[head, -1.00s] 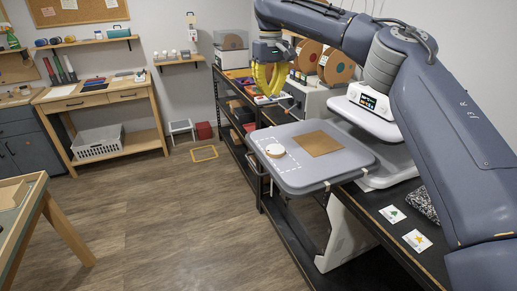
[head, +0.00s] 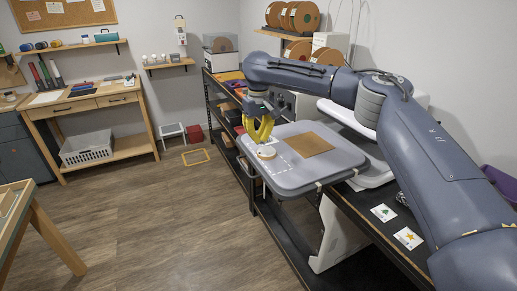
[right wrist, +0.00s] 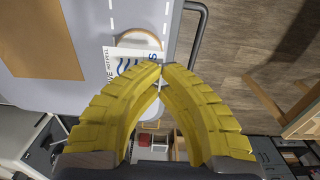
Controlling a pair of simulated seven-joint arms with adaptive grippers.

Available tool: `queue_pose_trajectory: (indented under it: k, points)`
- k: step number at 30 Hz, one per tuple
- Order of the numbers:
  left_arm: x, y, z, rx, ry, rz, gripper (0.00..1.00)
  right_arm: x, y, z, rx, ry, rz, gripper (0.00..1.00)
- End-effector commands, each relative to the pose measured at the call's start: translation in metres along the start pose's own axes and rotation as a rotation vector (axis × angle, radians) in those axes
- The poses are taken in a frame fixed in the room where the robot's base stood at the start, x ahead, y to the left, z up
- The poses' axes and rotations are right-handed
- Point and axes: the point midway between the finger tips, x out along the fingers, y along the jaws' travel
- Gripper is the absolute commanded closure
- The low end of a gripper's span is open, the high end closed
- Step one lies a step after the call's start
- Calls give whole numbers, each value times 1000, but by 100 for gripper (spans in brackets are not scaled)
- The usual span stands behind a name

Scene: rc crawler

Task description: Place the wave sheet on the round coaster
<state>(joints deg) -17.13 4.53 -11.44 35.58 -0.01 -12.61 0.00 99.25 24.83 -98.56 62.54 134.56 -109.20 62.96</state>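The wave sheet (right wrist: 128,60) is a small white card with blue wavy lines and print. My right gripper (head: 262,142) has curved yellow fingers with the tips together on the card's near edge, also seen in the right wrist view (right wrist: 163,68). The round coaster (head: 267,153) is tan-rimmed and lies on the grey tray's left part. In the right wrist view the card overlaps part of the coaster (right wrist: 138,36); I cannot tell whether they touch. The fingers hide part of the card. My left gripper is not in view.
The grey tray (head: 290,183) also bears a brown square mat (head: 306,144) and a white dashed outline. A tree card (head: 384,212) and a star card (head: 409,237) lie on the dark bench to the right. Open floor lies left of the tray.

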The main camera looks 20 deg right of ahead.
Motion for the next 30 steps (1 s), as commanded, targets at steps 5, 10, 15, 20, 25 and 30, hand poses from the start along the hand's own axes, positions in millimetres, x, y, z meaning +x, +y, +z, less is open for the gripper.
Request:
queue_pose_trajectory:
  k: [5, 10, 15, 20, 25, 30]
  points:
    - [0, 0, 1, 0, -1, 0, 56, 10, 0, 1, -1, -3, 0, 100]
    - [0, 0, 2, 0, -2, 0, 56, 30, 0, 1, 0, -3, 0, 100]
    - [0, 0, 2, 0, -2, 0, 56, 43, 0, 0, 0, -1, 0, 100]
    - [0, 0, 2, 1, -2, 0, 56, 43, 0, 0, 0, 0, 0, 100]
    - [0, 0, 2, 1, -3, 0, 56, 45, 0, 0, 0, -1, 0, 100]
    - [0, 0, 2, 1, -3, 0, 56, 46, 0, 0, 0, 0, 0, 86]
